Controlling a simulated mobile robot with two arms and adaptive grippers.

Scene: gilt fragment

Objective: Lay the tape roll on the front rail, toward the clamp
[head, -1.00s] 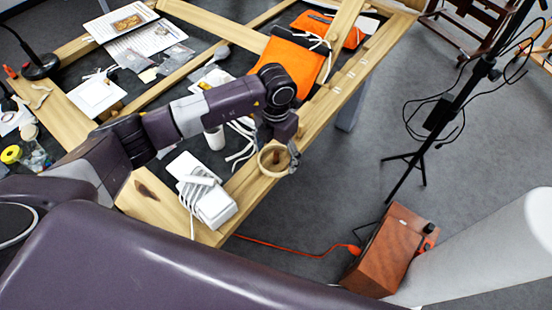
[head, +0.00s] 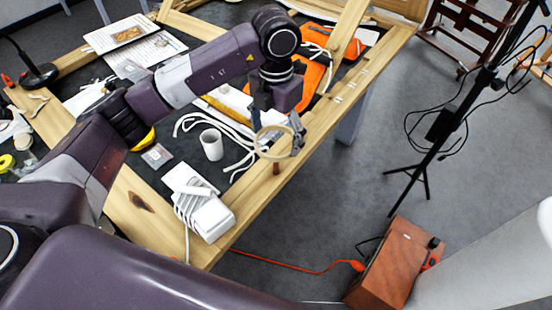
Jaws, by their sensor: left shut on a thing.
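My left gripper (head: 294,137) is shut on the tape roll (head: 266,157), a thin tan ring. It holds the ring by its right side, over the front rail (head: 241,205), a pale wooden beam along the near right side of the frame table. The ring looks tilted and apart from the wood, though its exact height is hard to tell. A small brown peg-like piece (head: 276,168) shows just below the ring at the rail; I cannot tell whether it is part of the clamp. No clamp is otherwise clear. My right gripper is not in view.
Orange cloth (head: 313,75) lies beyond the gripper. A black stand (head: 440,135) rises at right.

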